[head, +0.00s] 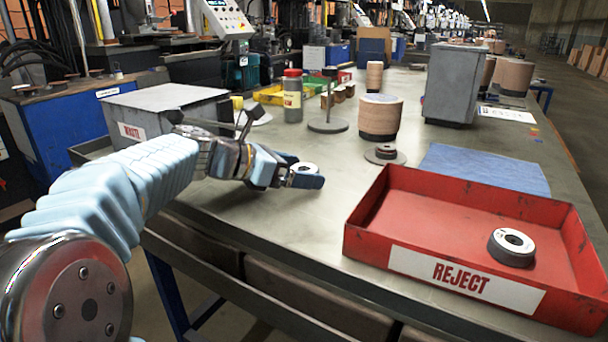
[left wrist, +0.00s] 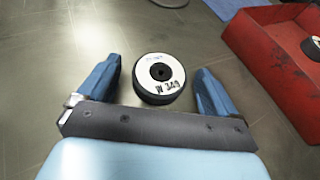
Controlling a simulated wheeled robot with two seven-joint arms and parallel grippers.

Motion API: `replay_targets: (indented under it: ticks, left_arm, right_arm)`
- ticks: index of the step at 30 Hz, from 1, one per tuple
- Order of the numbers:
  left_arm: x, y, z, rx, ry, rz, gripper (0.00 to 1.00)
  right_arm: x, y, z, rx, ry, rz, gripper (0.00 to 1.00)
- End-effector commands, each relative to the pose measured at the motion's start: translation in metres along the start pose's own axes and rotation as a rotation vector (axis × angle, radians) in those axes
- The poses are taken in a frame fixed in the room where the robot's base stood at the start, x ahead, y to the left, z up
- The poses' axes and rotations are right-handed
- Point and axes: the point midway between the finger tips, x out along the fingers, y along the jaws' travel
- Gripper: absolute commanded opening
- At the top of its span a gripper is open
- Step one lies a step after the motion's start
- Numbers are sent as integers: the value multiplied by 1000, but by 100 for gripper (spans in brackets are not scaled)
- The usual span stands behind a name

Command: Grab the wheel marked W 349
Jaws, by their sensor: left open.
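A small dark wheel with a white label (left wrist: 160,76) stands flat on the metal bench; its label is turned over in the left wrist view and appears to read W 349. In the head view the wheel (head: 304,168) shows between my left gripper's fingers. My left gripper (head: 304,171) is open; in the left wrist view its blue fingers (left wrist: 158,68) lie on either side of the wheel, with visible gaps to it. A similar wheel (head: 512,247) lies in the red REJECT tray (head: 465,272). My right gripper is in neither view.
A grey WASTE box (head: 165,97) stands behind my left arm. A dark disc (head: 386,153), a stack of brown discs (head: 380,117), a spindle stand (head: 328,125) and a red-capped bottle (head: 292,97) are farther back. A blue mat (head: 484,169) lies behind the tray. Bare bench surrounds the near wheel.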

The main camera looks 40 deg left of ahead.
Motion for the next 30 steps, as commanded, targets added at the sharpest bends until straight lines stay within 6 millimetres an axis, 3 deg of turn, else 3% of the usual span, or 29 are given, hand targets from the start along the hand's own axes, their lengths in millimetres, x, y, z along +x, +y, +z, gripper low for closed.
replay_targets:
  ticks: [5,18,30]
  left_arm:
    - [0,0,0,0,0,0,93]
    - [0,0,0,0,0,0,28]
    - [-4,0,11,3,-3,-1,28]
  right_arm:
    - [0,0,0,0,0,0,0]
    - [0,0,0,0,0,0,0]
    - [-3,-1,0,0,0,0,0]
